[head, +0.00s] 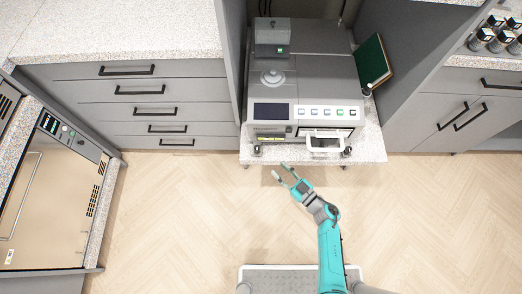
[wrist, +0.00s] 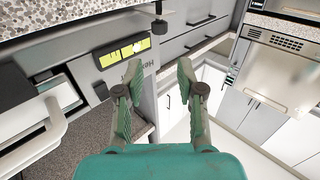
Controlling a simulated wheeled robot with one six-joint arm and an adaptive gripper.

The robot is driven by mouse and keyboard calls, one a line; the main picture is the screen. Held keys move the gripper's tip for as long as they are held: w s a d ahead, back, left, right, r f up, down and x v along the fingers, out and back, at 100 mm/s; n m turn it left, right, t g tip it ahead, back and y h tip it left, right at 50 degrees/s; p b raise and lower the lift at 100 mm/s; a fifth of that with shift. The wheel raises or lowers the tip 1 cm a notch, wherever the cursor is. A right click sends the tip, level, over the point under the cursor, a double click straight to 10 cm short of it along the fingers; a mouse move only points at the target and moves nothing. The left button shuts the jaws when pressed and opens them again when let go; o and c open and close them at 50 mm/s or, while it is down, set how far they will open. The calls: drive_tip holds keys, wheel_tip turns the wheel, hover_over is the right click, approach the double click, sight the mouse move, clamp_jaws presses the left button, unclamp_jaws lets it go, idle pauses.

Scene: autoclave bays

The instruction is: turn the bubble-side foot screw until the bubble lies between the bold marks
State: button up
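My gripper (head: 281,171) is open and empty, in front of and below the bench unit's front edge. In the wrist view its two fingers (wrist: 158,72) are spread, with nothing between them. The yellow-green level vial (wrist: 122,52) sits on the unit's front. A pale bubble (wrist: 138,46) appears toward its right end there, near the dark marks; its exact place against them is too small to tell. A dark foot screw (wrist: 158,26) stands just beyond that end, apart from the fingers. In the head view this appears to be the left front foot screw (head: 258,150).
The grey unit (head: 325,72) stands on a speckled shelf (head: 375,145) between cabinet walls. A white loop handle (head: 325,146) projects from its front, and another foot screw (head: 347,152) is at right. A green book (head: 372,61) leans beside it. The wooden floor is clear.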

sight(259, 150)
drive_tip(key=x, duration=1.1)
drive_tip(key=shift+w+f, duration=0.15)
drive_tip(key=shift+f, duration=0.05)
drive_tip(key=shift+a, duration=0.1)
clamp_jaws()
